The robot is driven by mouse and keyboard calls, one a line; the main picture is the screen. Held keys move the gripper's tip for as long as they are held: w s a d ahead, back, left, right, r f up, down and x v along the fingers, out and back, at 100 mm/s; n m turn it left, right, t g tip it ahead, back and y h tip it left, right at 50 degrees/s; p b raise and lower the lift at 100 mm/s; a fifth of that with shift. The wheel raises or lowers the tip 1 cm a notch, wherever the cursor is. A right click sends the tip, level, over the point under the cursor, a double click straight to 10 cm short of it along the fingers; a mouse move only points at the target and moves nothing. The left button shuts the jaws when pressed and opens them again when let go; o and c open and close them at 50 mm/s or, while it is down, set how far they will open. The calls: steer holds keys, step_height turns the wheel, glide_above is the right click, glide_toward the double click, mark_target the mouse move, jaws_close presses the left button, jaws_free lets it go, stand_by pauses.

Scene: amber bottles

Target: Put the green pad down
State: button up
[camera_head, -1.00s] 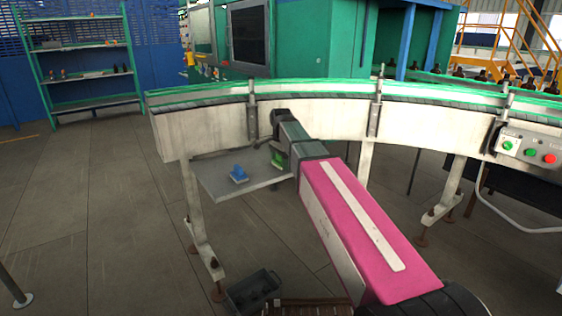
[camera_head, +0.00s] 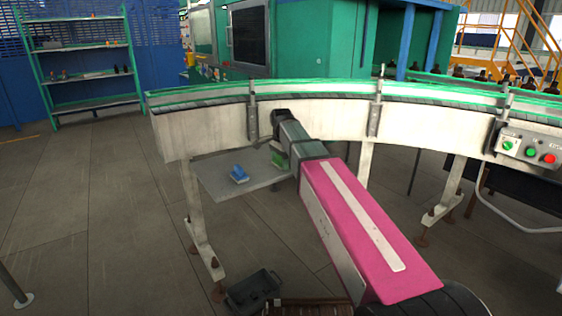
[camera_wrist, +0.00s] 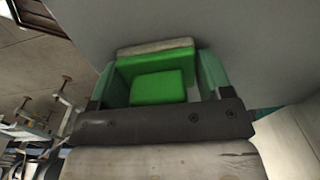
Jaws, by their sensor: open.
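The green pad (camera_wrist: 156,72) is a bright green block with a raised grip and a pale underside. In the wrist view it sits between the fingers of my gripper (camera_wrist: 165,85), with its pale face against the grey shelf (camera_wrist: 240,40). The fingers stand open on both sides of it. In the head view the green pad (camera_head: 277,159) shows at the right part of the shelf (camera_head: 218,178) under the conveyor, partly hidden by my arm. My gripper itself is mostly hidden there behind my arm.
A blue pad (camera_head: 239,174) stands on the same shelf to the left. The conveyor (camera_head: 200,130) curves above the shelf, with a leg (camera_head: 197,220) at the left. A dark crate (camera_head: 254,290) is on the floor below.

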steer(key=shift+s+d+f, duration=0.15)
steer(key=shift+s+f, duration=0.3)
steer(key=shift+f, duration=0.05)
steer(key=shift+c, duration=0.2)
steer(key=shift+o, duration=0.5)
steer(key=r, duration=1.3)
steer(key=shift+w+r, duration=0.15)
steer(key=shift+w, duration=0.25)
